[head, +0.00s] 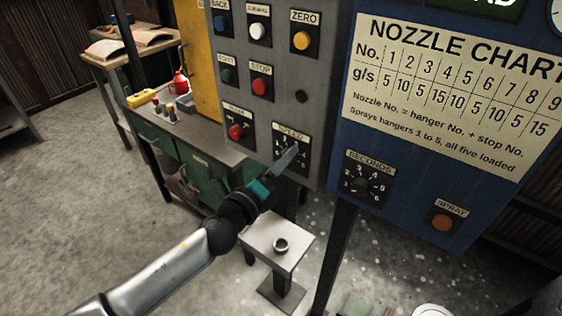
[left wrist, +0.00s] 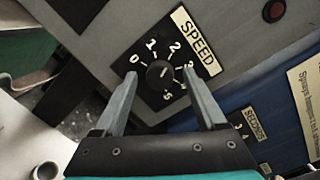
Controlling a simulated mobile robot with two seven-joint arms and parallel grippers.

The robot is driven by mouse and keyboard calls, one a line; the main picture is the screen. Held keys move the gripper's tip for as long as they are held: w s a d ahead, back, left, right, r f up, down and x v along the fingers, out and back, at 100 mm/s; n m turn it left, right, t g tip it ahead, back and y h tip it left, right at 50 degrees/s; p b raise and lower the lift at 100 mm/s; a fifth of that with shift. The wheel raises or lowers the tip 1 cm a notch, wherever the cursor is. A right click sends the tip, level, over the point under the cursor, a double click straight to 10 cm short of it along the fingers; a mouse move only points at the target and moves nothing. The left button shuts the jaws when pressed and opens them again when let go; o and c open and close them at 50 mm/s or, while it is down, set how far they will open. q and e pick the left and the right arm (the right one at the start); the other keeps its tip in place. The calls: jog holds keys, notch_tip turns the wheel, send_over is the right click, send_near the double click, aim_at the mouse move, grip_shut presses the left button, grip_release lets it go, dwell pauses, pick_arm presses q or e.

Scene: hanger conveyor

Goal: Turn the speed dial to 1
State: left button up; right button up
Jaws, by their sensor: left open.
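The speed dial (left wrist: 160,74) is a round black knob on a black plate with white numbers, under a SPEED label, in the left wrist view. A short white mark shows on the knob, but I cannot tell which number it points to. In the head view the speed plate (head: 300,138) sits low on the grey panel, its knob mostly hidden by my gripper. My left gripper (left wrist: 161,78) is open, with one finger on each side of the knob in the picture. In the head view the left gripper (head: 287,160) is at the plate. Contact with the knob cannot be told.
The grey panel (head: 236,100) also carries a red knob (head: 236,131), a red stop button (head: 260,86) and other buttons. A blue panel (head: 400,215) with a seconds dial (head: 362,185) stands to the right. A small stand (head: 262,232) holding a metal ring (head: 281,245) is below.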

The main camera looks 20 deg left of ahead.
pick_arm(q)
jog(key=shift+c, duration=0.3)
grip_shut()
dwell(0.5)
jog(key=shift+a+n+g+p, duration=0.1)
jog(key=shift+n+g+p, duration=0.3)
jog(key=shift+n+p, duration=2.9)
jog(key=shift+n+b, duration=0.9)
jog(key=shift+n, duration=0.1)
